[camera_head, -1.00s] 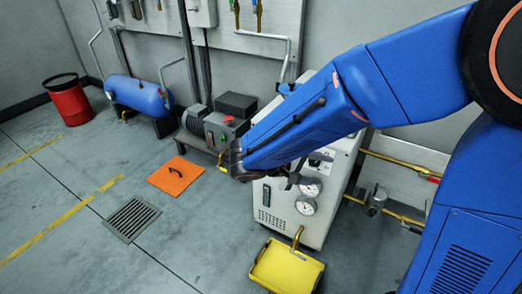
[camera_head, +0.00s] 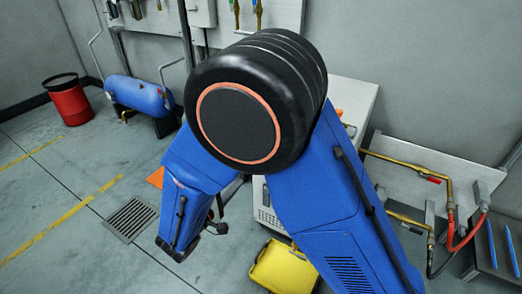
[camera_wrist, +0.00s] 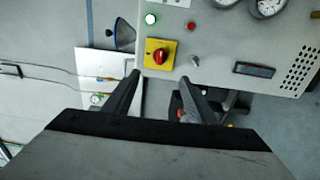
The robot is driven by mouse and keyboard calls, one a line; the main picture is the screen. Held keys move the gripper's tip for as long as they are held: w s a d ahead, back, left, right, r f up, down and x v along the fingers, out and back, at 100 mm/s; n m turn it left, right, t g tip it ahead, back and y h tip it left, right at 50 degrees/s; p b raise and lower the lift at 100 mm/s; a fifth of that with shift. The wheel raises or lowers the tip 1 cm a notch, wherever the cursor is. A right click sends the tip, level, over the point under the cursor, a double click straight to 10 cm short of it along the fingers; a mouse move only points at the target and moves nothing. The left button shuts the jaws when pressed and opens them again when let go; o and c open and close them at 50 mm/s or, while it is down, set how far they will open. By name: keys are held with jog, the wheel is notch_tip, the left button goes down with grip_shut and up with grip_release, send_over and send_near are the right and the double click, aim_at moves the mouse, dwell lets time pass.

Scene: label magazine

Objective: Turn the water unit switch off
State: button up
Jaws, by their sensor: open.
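The water unit is a pale box (camera_head: 352,97), mostly hidden behind my arm in the head view. Its front panel (camera_wrist: 225,42) fills the upper right of the wrist view. A red rotary switch (camera_wrist: 160,56) on a yellow square plate (camera_wrist: 150,44) sits on that panel. The switch's setting is too small to tell. My gripper (camera_wrist: 160,77) is open and empty, its two fingertips just below the switch in the wrist view, apart from it as far as I can tell. The switch is hidden in the head view.
Brass pipes (camera_head: 408,160) run at the right. A floor grate (camera_head: 130,218) lies left.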

jog(key=x, duration=1.6)
jog(key=shift+w+d, duration=0.1)
jog(key=shift+w, duration=0.1)
jog(key=c, duration=1)
